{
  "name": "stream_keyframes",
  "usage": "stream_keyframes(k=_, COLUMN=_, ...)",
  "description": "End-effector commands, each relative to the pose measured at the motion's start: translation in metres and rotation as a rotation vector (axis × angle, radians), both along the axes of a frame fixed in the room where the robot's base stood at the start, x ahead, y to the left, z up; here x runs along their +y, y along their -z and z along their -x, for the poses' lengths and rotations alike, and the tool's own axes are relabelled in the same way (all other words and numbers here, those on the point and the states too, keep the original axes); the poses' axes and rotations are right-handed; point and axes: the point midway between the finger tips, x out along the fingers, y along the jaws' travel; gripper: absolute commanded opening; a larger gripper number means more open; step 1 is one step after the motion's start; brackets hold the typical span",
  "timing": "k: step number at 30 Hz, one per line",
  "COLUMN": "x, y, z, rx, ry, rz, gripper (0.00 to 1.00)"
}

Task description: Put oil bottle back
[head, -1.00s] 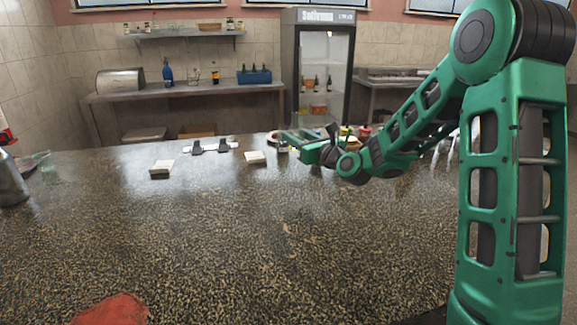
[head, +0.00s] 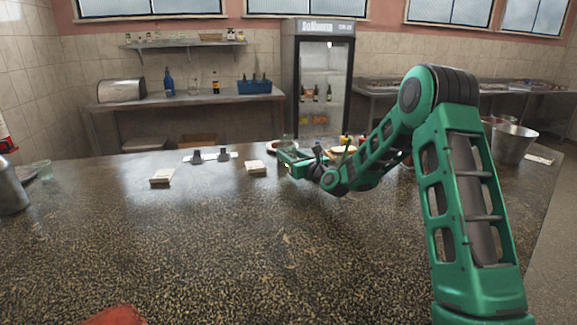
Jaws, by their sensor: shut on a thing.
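My gripper (head: 288,159) is at the end of my green arm, above the far part of the dark speckled counter. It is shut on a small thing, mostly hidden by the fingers. A little yellowish glass shows below the fingers, which fits the oil bottle (head: 291,170), but it is too small to make out clearly. I cannot tell whether its base touches the counter.
Two pale stacks (head: 162,176) (head: 255,167) lie left of my gripper, with a dark-and-white item (head: 210,156) behind them. Food and condiments (head: 345,146) stand behind my wrist. A metal bucket (head: 512,145) is at right. The counter's near middle (head: 250,240) is clear.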

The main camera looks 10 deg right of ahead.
Motion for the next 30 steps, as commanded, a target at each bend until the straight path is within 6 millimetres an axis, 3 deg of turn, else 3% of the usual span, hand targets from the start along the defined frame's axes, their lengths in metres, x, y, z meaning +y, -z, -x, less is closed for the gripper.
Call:
stream_keyframes(k=7, x=0.001, y=0.031, z=0.0, rx=0.002, ry=-0.001, rz=0.0, gripper=0.11)
stream_keyframes(k=18, x=0.0, y=0.035, z=0.0, rx=-0.001, ry=0.0, rz=0.0, gripper=0.11)
stream_keyframes(k=19, x=0.0, y=0.035, z=0.0, rx=0.0, ry=0.0, rz=0.0, gripper=0.44)
stream_keyframes(k=20, x=0.001, y=0.035, z=0.0, rx=0.0, ry=-0.001, rz=0.0, gripper=0.48)
stream_keyframes(k=30, x=0.002, y=0.032, z=0.0, rx=0.0, ry=-0.002, rz=0.0, gripper=0.48)
